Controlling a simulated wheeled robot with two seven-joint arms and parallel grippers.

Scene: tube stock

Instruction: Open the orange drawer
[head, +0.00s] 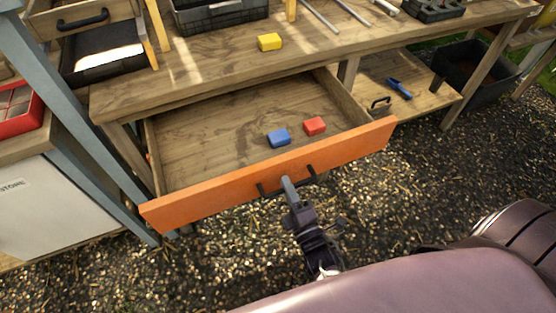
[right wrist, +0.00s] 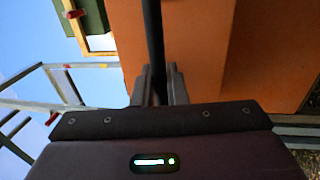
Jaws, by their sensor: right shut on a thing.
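The orange drawer (head: 225,190) is pulled out from under the wooden workbench, and its inside shows. A blue block (head: 279,138) and a red block (head: 314,126) lie in it. Its dark bar handle (head: 268,192) is on the orange front. My right gripper (head: 289,184) is at the middle of the handle, shut on it. In the right wrist view the dark handle (right wrist: 153,35) runs between the fingers (right wrist: 158,82), with the orange front (right wrist: 190,50) behind. My left gripper is not in view.
A yellow block (head: 269,42) sits on the workbench top (head: 205,65), with a dark crate (head: 220,15) behind it. A lower shelf (head: 425,98) at the right holds blue-handled pliers (head: 399,88). A white cabinet (head: 50,205) stands at the left. Gravel ground in front is open.

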